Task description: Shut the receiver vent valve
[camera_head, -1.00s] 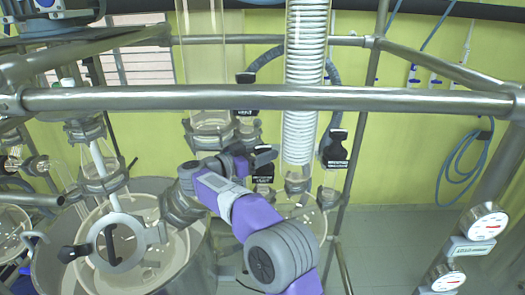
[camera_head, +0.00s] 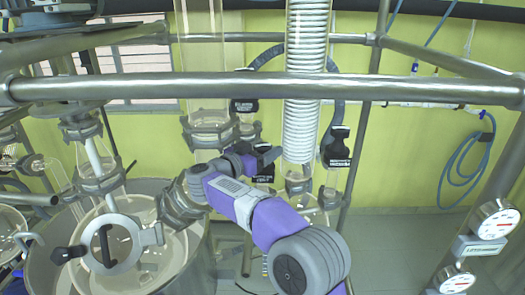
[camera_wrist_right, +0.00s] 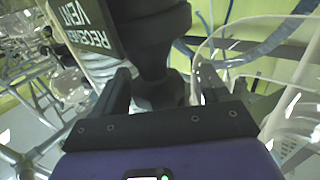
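The receiver vent valve has a black body with a label reading "RECEIVER VENT" (camera_wrist_right: 85,28) in the right wrist view. Its black handle (camera_wrist_right: 158,88) narrows to a neck between the fingers. My right gripper (camera_wrist_right: 163,90) has one finger on each side of this neck, with a small gap visible at the right finger. I cannot tell whether the left finger touches it. In the head view my right gripper (camera_head: 265,155) is at the black-labelled valve (camera_head: 264,174) below the glass column, partly hiding it. My left gripper is in neither view.
A steel rail (camera_head: 270,90) crosses in front of the glassware. A coiled condenser (camera_head: 301,85) and another black-labelled valve (camera_head: 337,152) stand right of the gripper. A steel vessel (camera_head: 190,255) is at lower left, and gauges (camera_head: 497,218) are at lower right.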

